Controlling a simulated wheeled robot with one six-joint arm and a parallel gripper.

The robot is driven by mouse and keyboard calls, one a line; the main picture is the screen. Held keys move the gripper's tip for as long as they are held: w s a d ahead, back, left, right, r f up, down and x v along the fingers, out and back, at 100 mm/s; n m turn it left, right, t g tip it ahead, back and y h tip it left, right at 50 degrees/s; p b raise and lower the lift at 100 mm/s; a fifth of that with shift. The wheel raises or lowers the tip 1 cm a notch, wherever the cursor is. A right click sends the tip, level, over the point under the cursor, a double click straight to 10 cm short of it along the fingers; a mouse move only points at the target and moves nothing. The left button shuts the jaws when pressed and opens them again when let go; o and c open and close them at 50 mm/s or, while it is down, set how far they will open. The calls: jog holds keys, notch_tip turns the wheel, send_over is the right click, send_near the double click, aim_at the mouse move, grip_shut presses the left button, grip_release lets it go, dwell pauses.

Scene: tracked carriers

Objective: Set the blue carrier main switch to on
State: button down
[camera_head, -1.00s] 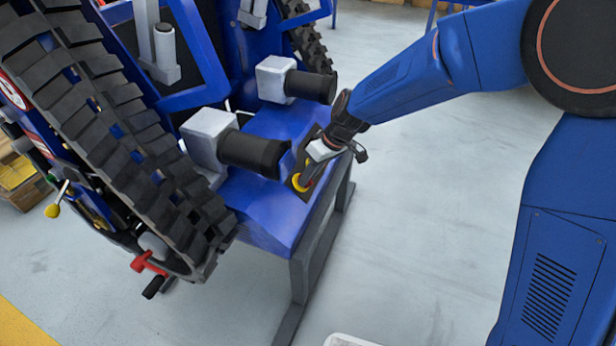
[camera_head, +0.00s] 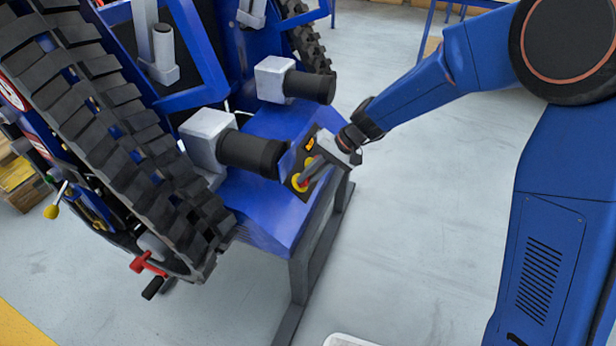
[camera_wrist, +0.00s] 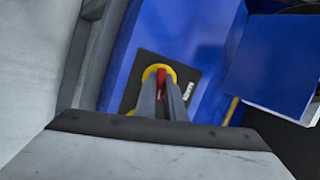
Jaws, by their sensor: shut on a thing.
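The blue carrier (camera_head: 265,205) stands at the left of the head view. A dark switch plate with a yellow label (camera_head: 311,143) is on its blue front panel. The main switch has a yellow disc (camera_head: 297,185) and a red handle, which shows in the wrist view (camera_wrist: 161,75) between the fingers. My gripper (camera_head: 302,180) is shut on the red handle; it also shows in the wrist view (camera_wrist: 162,82). The fingers cover part of the disc and handle. The exact switch position is hard to read.
Two black cylinders with light grey blocks (camera_head: 252,152) (camera_head: 308,87) stick out beside the panel. A dark track (camera_head: 120,130) is at the left, with a red lever (camera_head: 148,263) below it. A grey stand (camera_head: 305,265) bears the carrier. The floor at right is open.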

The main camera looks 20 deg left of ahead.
jog(key=shift+m+y, duration=0.3)
jog(key=shift+m, duration=0.8)
jog(key=c, duration=1.8)
grip_release()
jog(key=shift+c, duration=0.2)
jog(key=shift+d, duration=0.1)
jog(key=v, duration=1.7)
jog(key=shift+w+d, duration=0.15)
jog(key=shift+d, duration=0.05)
